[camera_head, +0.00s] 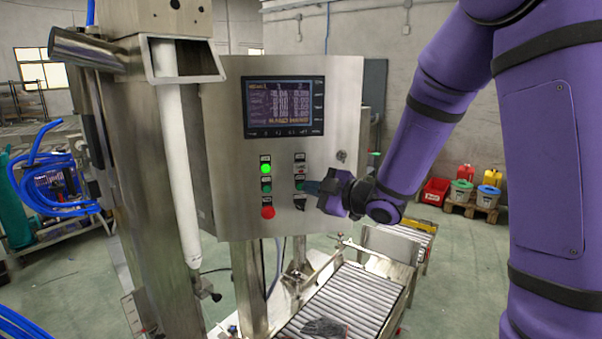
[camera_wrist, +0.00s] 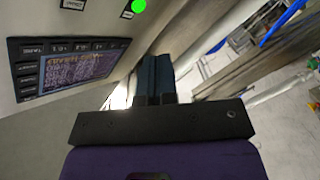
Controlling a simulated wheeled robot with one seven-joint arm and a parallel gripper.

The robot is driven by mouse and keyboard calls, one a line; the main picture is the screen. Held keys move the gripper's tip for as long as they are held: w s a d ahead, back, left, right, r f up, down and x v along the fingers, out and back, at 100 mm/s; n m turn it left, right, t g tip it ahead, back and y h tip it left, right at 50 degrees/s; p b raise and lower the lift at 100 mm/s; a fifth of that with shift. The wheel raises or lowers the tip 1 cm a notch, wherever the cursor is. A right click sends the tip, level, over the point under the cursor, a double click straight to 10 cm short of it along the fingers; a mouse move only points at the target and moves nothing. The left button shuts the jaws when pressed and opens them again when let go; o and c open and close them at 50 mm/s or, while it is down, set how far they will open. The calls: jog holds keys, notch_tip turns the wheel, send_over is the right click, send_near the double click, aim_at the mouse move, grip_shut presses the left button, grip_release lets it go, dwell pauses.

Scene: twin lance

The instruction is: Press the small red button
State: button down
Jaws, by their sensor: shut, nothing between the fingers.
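The small red button (camera_head: 268,212) is at the bottom of the left column of controls on the steel control panel (camera_head: 230,190). A lit green button (camera_head: 266,169) sits at the top of that column, and it also shows at the top edge of the wrist view (camera_wrist: 139,6). My gripper (camera_head: 306,187) is shut and empty, in front of the right column of controls, to the right of the red button and a little higher. I cannot tell whether its fingertips touch the panel. The wrist view shows the shut fingers (camera_wrist: 154,72); the red button is not visible there.
A display screen (camera_head: 284,107) is above the buttons. A white tube (camera_head: 180,150) and a steel column stand left of the panel. A roller conveyor (camera_head: 345,300) with a dark glove (camera_head: 325,328) lies below. Colored buckets (camera_head: 461,193) stand far right.

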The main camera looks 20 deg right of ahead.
jog(key=shift+w, duration=0.15)
jog(key=shift+w+d, duration=0.2)
jog(key=shift+w, duration=1.2)
jog(key=shift+w+d, duration=0.15)
jog(key=shift+w, duration=1.3)
jog(key=shift+w+d, duration=0.2)
jog(key=shift+w, duration=1.2)
jog(key=shift+w, duration=0.15)
jog(key=shift+w, duration=0.25)
jog(key=shift+w+d, duration=0.1)
jog(key=shift+w, duration=0.2)
jog(key=shift+s, duration=0.7)
jog(key=shift+s, duration=0.1)
jog(key=shift+s+a, duration=0.2)
jog(key=shift+s, duration=1)
jog(key=shift+s+a, duration=0.2)
jog(key=shift+s, duration=1)
